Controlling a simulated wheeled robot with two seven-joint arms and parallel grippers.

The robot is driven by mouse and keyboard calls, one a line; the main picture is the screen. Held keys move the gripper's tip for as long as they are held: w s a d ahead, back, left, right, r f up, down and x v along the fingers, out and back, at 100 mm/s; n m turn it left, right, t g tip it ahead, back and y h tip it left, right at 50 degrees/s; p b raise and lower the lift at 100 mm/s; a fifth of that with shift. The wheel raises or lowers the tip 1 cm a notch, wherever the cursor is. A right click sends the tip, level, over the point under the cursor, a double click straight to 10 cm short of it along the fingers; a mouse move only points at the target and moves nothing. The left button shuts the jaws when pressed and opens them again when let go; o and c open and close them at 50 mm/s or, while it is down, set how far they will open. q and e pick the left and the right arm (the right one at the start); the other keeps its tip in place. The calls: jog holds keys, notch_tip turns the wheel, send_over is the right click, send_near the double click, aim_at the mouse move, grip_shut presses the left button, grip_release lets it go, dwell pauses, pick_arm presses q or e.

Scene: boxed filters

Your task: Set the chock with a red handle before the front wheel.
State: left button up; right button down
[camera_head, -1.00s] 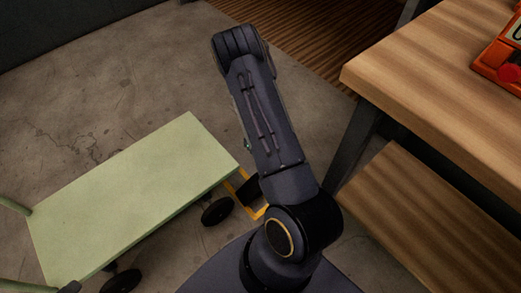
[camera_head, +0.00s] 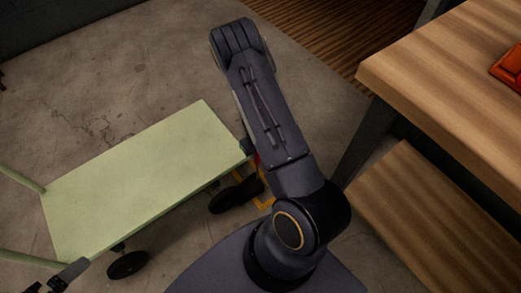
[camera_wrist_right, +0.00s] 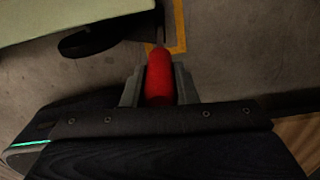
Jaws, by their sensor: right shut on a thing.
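My right gripper (camera_wrist_right: 158,74) is shut on the red handle (camera_wrist_right: 159,80) of the chock, with a finger on each side of it. In the head view my own arm hides most of this gripper (camera_head: 250,149); a sliver of red shows beside it. The chock's dark body (camera_head: 253,184) is mostly hidden and blends with the black front wheel (camera_head: 232,198) of the cart. I cannot tell whether they touch. In the wrist view the wheel (camera_wrist_right: 85,43) is left of the handle.
The pale green cart deck (camera_head: 140,175) lies left of my arm, with another black wheel (camera_head: 128,264) at its near side. A yellow floor outline (camera_head: 266,203) is by the front wheel. A wooden table (camera_head: 450,75) and a lower wooden surface (camera_head: 420,215) stand right.

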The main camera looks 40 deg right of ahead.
jog(key=c, duration=1.1)
grip_release()
notch_tip(320, 180, up, 8)
jog(key=p, duration=0.3)
jog(key=shift+p, duration=0.3)
jog(key=shift+f, duration=0.1)
